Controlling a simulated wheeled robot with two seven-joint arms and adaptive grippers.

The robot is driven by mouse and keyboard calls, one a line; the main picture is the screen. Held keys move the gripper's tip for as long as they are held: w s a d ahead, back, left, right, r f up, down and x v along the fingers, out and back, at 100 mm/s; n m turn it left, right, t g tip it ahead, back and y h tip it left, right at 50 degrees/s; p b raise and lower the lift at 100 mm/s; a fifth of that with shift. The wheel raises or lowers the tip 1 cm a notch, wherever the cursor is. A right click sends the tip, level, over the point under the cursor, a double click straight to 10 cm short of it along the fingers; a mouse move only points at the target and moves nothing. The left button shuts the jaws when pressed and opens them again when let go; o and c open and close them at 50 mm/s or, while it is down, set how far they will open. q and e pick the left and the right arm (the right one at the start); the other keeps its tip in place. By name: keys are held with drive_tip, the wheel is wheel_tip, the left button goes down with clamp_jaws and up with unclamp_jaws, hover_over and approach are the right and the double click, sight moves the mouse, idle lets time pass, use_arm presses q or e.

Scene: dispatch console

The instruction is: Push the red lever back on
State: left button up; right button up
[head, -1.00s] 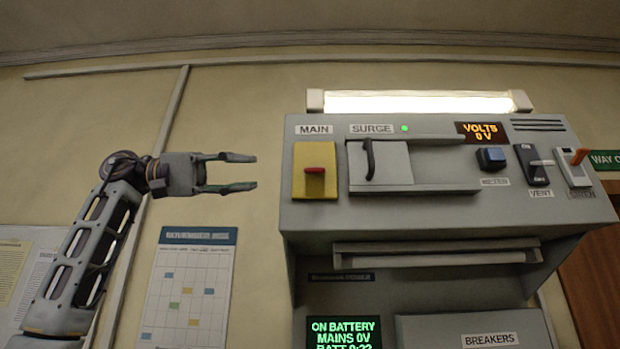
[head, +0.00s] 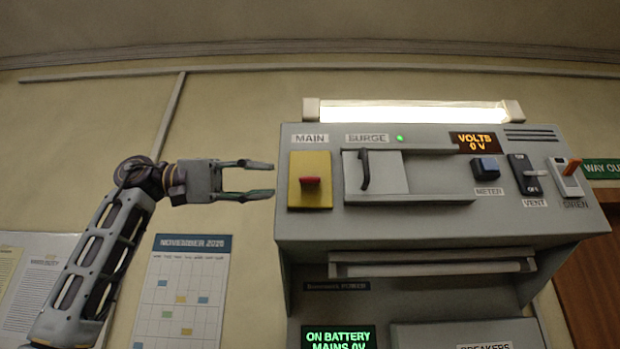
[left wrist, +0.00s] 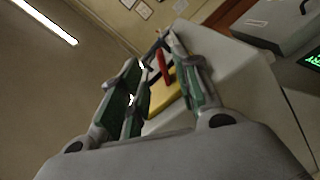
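The red lever (head: 310,183) sits on a yellow plate (head: 310,201) under the MAIN label, at the left end of the grey console face. In the left wrist view the red lever (left wrist: 164,66) and the yellow plate (left wrist: 163,98) show between and beyond the fingers. My left gripper (head: 272,180) is open, with a gap between its two fingers. Its fingertips are just left of the yellow plate in the head view and seem apart from the lever. In the left wrist view the gripper (left wrist: 158,45) holds nothing. My right gripper is not in view.
Right of the plate is the SURGE cover with its black handle (head: 365,171). Further right are the blue METER button (head: 487,167), the VENT switch (head: 527,174) and the SIREN switch (head: 567,177). A ledge (head: 430,268) juts out below. The VOLTS display (head: 476,142) reads 0 V.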

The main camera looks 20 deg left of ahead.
sight(310, 180)
use_arm(q)
drive_tip(key=shift+p+x, duration=0.7)
drive_tip(key=shift+x, duration=4.05)
clamp_jaws()
